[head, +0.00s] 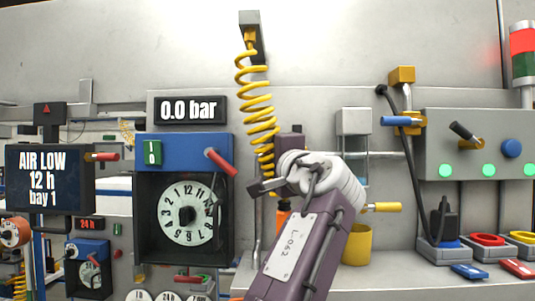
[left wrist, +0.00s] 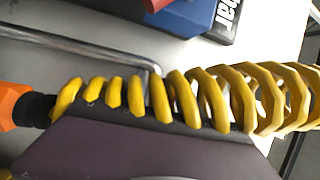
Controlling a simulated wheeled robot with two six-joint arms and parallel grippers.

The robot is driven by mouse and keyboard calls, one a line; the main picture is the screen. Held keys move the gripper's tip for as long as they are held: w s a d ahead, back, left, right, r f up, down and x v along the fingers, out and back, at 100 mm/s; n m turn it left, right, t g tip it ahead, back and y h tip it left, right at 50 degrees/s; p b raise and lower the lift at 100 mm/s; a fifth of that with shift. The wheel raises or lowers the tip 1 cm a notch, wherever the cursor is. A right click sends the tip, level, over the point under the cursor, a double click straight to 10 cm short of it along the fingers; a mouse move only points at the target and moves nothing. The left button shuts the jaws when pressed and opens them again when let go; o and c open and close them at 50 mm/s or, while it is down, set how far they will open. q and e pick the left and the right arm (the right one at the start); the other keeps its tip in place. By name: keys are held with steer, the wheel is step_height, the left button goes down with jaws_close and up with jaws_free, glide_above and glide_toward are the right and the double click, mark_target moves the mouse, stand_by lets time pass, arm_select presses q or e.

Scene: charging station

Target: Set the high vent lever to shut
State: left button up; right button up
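No lever carries a readable vent label, so I cannot tell which is the high vent lever. A blue-handled lever (head: 402,121) sits high on the pipe under a yellow fitting, its handle roughly level. A yellow-handled lever (head: 385,207) sits lower, also roughly level. A red lever (head: 221,161) slants down-right on the blue timer unit (head: 184,150). My left arm rises in the middle, its gripper end (head: 266,186) close to the yellow coiled hose (head: 260,115), apart from the blue and yellow handles. Its fingers are not clear. The right gripper is out of view.
The coil (left wrist: 190,100) and an orange end piece (left wrist: 14,106) lie close before the left wrist camera. A grey box (head: 487,140) with a black lever (head: 463,131) stands right. A yellow cup (head: 357,246) stands on the ledge. A gauge reads 0.0 bar (head: 188,110).

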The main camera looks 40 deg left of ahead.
arm_select(q)
steer(key=shift+w, duration=0.1)
steer(key=b+v, duration=0.2)
steer(key=v, duration=0.7)
steer(key=shift+b, duration=0.4)
